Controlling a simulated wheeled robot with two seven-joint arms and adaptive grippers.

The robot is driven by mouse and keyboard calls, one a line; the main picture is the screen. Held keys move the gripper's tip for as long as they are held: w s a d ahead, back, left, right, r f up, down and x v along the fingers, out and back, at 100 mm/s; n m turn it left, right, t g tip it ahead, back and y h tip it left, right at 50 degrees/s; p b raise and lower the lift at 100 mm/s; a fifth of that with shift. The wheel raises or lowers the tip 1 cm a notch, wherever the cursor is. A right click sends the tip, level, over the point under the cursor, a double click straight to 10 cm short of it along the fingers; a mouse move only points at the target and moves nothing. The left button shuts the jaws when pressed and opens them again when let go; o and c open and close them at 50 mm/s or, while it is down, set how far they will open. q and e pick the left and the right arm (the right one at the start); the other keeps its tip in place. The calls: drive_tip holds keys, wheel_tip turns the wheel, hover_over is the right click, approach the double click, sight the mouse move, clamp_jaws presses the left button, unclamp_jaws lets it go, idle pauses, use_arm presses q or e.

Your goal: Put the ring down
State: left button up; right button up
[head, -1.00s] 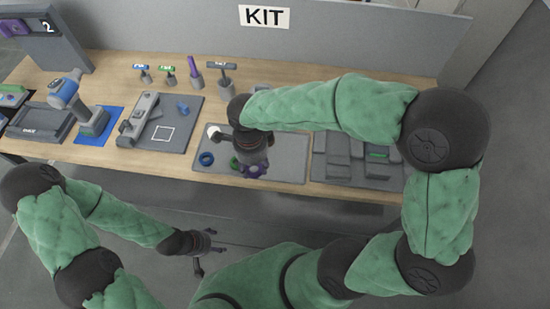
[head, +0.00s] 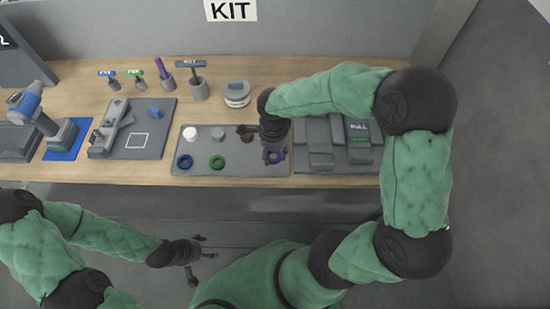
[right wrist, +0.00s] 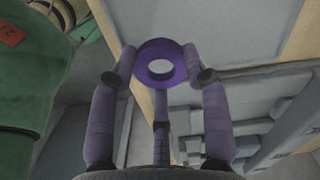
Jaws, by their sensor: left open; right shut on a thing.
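My right gripper (head: 273,156) is shut on a purple ring (right wrist: 180,62), with its fingers around the ring's outer edge in the right wrist view. In the head view the ring shows only partly below the gripper, over the right end of a grey tray (head: 232,168); I cannot tell whether it touches the tray. A blue ring (head: 184,168) and a green ring (head: 217,168) lie on the front of this tray, apart from my gripper. My left gripper (head: 203,256) is open and empty, in front of the table's edge.
Behind the rings on the tray are a white round piece (head: 190,133), a grey one (head: 217,134) and a dark brown one (head: 246,137). A grey block fixture (head: 320,158) is close on the right. A round lidded container (head: 236,95) stands behind.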

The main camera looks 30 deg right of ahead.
drive_tip(key=shift+d+f, duration=0.25)
drive_tip(key=shift+f, duration=0.1)
drive_tip(key=shift+d+f+b, duration=0.1)
drive_tip(key=shift+f+b, duration=0.35)
drive_tip(key=shift+f, duration=1.15)
drive_tip(key=shift+f, duration=0.1)
drive_tip(key=shift+f, duration=0.15)
drive_tip(key=o, duration=1.3)
